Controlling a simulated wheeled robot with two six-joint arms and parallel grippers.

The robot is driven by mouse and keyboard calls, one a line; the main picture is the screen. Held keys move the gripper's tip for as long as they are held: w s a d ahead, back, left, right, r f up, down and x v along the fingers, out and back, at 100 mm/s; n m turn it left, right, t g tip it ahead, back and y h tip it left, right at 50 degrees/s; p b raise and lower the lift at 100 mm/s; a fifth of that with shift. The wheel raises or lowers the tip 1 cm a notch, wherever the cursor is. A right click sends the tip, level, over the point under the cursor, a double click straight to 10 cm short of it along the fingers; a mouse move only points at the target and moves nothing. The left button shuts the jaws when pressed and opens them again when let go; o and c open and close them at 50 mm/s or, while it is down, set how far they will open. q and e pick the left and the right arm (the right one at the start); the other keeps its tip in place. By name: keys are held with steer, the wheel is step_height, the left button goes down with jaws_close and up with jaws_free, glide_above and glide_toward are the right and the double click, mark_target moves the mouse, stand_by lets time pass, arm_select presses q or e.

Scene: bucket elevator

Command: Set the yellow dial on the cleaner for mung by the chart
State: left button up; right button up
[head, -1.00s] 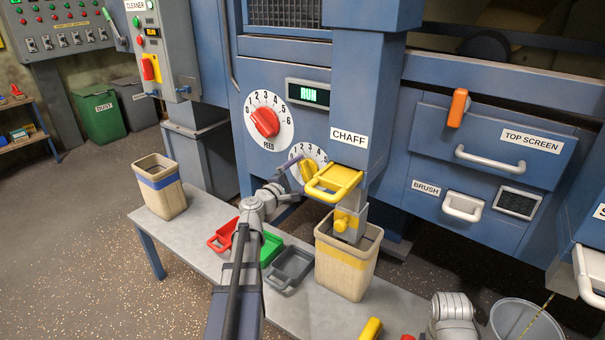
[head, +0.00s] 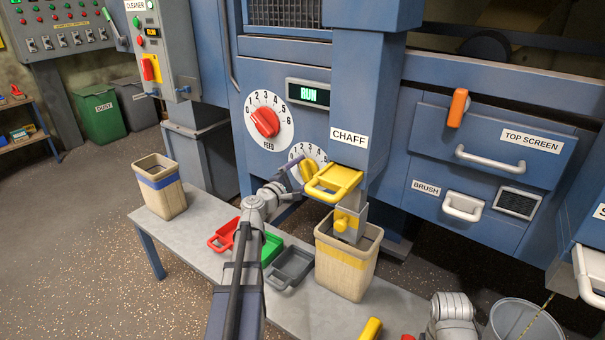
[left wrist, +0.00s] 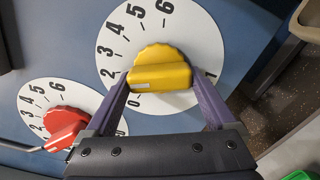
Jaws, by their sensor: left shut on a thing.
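The yellow dial (head: 308,170) sits on a white numbered face on the blue cleaner, below the red FEED dial (head: 265,122). The yellow CHAFF handle partly covers its right side in the head view. My left gripper (head: 293,174) is at the yellow dial. In the left wrist view its two purple fingers (left wrist: 163,88) lie on either side of the yellow knob (left wrist: 160,72), shut on it. A small pale mark on the knob faces left, toward the low numbers; I cannot tell the exact number. My right gripper is not in view. No readable chart shows.
The yellow CHAFF handle (head: 334,182) juts out just right of the dial. Below stand a bench (head: 205,238) with red, green and grey scoops and two wooden bins (head: 346,268).

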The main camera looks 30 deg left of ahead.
arm_select(q)
steer(key=m, duration=0.5)
steer(key=shift+r, duration=0.1)
steer(key=o, duration=1.1)
steer(key=shift+c, duration=0.2)
steer(key=shift+s, duration=0.15)
steer(key=s, duration=0.7)
steer(key=shift+s+a, duration=0.3)
steer(key=shift+a, duration=0.05)
